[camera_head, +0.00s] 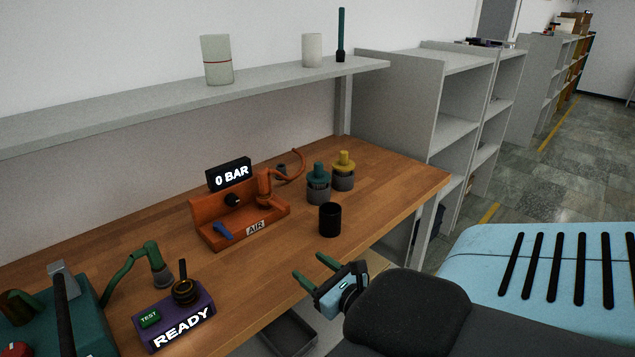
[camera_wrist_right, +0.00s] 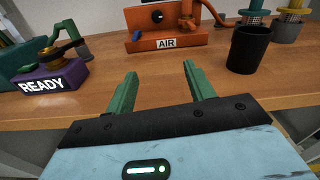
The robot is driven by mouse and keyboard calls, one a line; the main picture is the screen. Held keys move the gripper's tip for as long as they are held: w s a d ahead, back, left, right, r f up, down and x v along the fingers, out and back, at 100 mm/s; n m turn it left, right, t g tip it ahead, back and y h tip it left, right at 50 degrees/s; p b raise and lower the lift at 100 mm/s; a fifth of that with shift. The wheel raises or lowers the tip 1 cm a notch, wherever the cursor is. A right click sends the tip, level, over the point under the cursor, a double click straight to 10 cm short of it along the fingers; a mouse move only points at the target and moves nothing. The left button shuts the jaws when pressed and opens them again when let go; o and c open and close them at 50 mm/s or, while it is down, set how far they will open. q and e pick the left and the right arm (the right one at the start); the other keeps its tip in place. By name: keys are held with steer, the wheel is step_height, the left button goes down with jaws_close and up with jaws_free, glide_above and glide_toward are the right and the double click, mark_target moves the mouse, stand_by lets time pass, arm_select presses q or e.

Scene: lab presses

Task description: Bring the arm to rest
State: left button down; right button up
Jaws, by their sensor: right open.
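My right gripper (camera_head: 315,270) is open and empty, with green fingers, in front of the wooden bench's front edge in the head view. My right arm, dark grey with a light blue part, comes in from the lower right. The gripper touches nothing that I can see. My left gripper is not in either view.
The wooden bench (camera_head: 390,185) holds an orange air unit (camera_head: 215,225) reading "0 BAR", a black cup (camera_head: 330,219), two capped fittings (camera_head: 318,188), a purple "READY" box (camera_head: 180,325) and a teal machine (camera_head: 85,310). A grey tray (camera_head: 290,335) lies below the bench edge.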

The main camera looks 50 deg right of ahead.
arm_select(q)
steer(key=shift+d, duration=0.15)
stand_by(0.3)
arm_select(e)
steer(key=s+a+f+m+g, duration=0.35)
steer(key=s+f+m, duration=0.25)
steer(key=f+m, duration=0.2)
steer(key=s+a+f+m+g, duration=0.3)
steer(key=s+a+f+m, duration=0.15)
steer(key=f+m, duration=0.4)
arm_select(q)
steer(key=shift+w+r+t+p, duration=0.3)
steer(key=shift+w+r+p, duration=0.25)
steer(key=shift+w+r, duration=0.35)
arm_select(e)
steer(key=s+a+f+m+g+y, duration=0.1)
steer(key=s+a+f+m+y, duration=0.1)
steer(key=s+a+m, duration=0.4)
steer(key=s+a+f+m+g+y, duration=0.1)
steer(key=s+a+f+m+y, duration=0.1)
steer(key=s+a+f+m, duration=0.2)
steer(key=s+a+m, duration=0.1)
steer(key=a+m, duration=0.2)
steer(key=m, duration=0.4)
steer(key=shift+s+a+f+m, duration=0.2)
steer(key=shift+s+m, duration=0.15)
